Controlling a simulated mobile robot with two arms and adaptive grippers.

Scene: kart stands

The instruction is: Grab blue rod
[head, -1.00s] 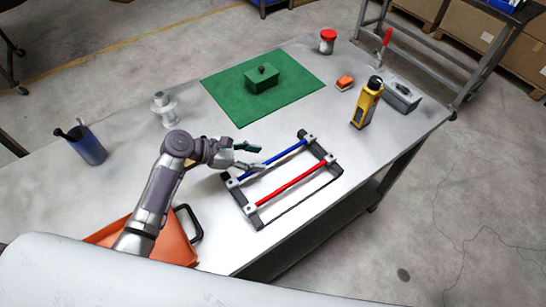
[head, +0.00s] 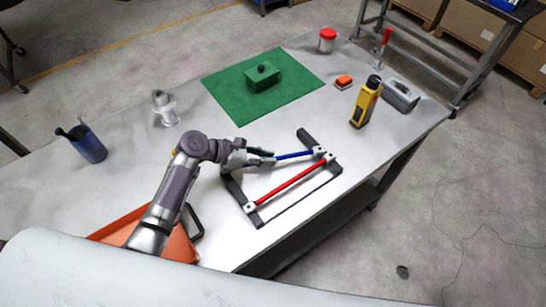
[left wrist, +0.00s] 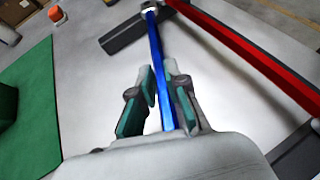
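The blue rod (head: 294,155) has its far end on the far dark bar, close to the red rod (head: 291,184). The head view hides its near end behind my left gripper (head: 262,156). In the left wrist view, the blue rod (left wrist: 155,45) runs between the two green-padded fingers of my left gripper (left wrist: 162,85). Those fingers stand apart around it, with a strip of table showing left of the rod; whether one finger touches it is unclear. The red rod (left wrist: 255,55) lies to the right there. My right gripper is not in view.
An orange tray (head: 180,246) with a black handle is near my left arm. A green mat (head: 225,85) bears a green block (head: 262,77). A yellow tool (head: 366,103) stands at the right. A blue cup (head: 88,147) stands at the left.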

